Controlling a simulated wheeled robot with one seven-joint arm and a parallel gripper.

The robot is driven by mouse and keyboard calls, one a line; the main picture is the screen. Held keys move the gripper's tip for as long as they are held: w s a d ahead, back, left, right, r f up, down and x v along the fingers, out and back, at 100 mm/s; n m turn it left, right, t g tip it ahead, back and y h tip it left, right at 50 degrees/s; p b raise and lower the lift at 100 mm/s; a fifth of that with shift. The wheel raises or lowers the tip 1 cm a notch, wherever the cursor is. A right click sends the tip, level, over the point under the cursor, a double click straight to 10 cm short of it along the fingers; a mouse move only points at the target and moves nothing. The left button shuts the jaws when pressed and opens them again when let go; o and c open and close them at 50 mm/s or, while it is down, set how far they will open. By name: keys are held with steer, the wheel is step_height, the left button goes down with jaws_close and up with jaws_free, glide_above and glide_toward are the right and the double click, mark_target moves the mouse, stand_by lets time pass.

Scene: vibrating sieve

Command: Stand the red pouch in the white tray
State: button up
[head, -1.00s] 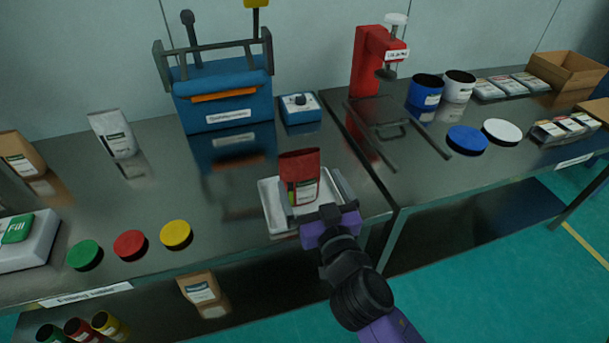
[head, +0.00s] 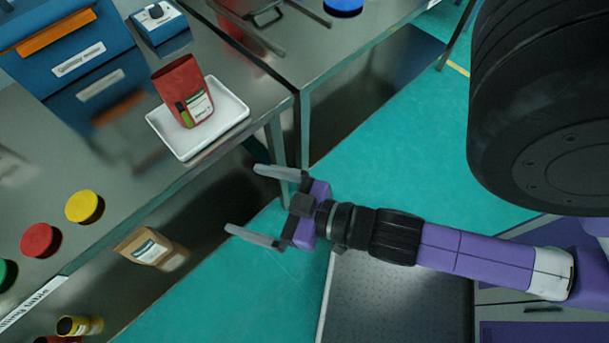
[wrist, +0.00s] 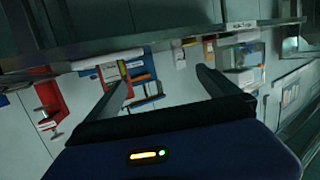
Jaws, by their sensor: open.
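The red pouch (head: 184,92) stands upright in the white tray (head: 226,121) near the front edge of the metal table in the head view. It has a white and green label facing the front. My gripper (head: 240,200) is open and empty, off the table's front edge, apart from the pouch and tray. In the wrist view, the two fingers (wrist: 160,90) are spread with nothing between them.
A blue machine (head: 70,50) and a small blue control box (head: 159,20) stand behind the tray. Yellow (head: 84,206) and red (head: 40,240) lids lie to the left. A brown pouch (head: 150,247) is on the lower shelf. Teal floor is clear to the right.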

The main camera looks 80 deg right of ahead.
steer(key=s+a+r+n+y, duration=0.1)
steer(key=s+a+r+y, duration=0.1)
steer(key=s, duration=0.7)
steer(key=shift+s, duration=0.25)
stand_by(0.7)
